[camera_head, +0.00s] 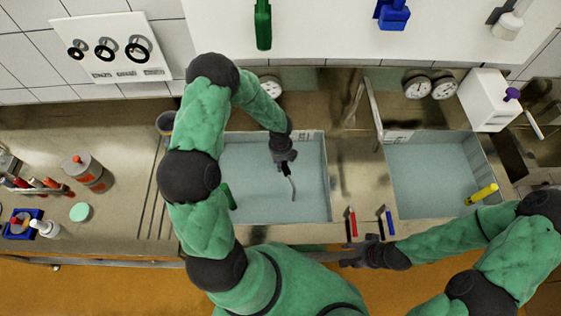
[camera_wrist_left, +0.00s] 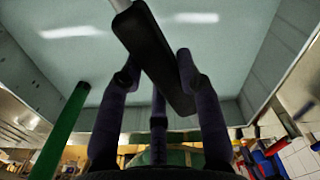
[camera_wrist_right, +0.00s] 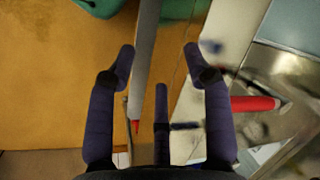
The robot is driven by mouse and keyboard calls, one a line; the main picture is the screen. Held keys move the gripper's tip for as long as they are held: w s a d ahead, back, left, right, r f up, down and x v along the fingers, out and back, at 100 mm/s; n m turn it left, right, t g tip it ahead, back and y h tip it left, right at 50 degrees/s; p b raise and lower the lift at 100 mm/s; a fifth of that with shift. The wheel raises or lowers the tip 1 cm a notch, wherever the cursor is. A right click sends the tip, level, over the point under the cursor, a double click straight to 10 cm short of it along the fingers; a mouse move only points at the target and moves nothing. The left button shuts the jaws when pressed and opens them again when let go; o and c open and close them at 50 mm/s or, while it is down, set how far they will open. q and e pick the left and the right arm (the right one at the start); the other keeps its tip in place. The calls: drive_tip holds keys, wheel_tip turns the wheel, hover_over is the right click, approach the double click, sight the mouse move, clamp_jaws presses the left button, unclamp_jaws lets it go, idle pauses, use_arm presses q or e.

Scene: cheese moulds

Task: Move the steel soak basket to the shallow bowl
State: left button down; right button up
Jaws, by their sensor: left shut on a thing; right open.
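My left gripper (camera_head: 286,163) is low inside the left water-filled basin (camera_head: 250,205). It is shut on a black-handled tool (camera_head: 288,175) with a thin pale end. The left wrist view shows the black handle (camera_wrist_left: 158,58) crossing between the fingers of my left gripper (camera_wrist_left: 158,75). My right gripper (camera_head: 352,258) is open and empty by the counter's front edge, below a red-handled tool (camera_head: 352,222) and a blue-handled tool (camera_head: 389,222). The right wrist view shows my right gripper (camera_wrist_right: 160,58) with fingers spread. I cannot make out a steel soak basket or a shallow bowl.
A second basin (camera_head: 430,180) lies to the right, with a yellow object (camera_head: 481,194) at its right side. A green object (camera_head: 228,196) stands at the left basin's left side. An orange-banded canister (camera_head: 88,172) and a blue tray (camera_head: 14,230) stand on the left counter.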

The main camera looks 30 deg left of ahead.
use_arm(q)
drive_tip(key=c, duration=0.9)
unclamp_jaws()
drive_tip(key=shift+o, duration=0.2)
wheel_tip(320, 180, up, 12)
drive_tip(key=shift+p, duration=0.35)
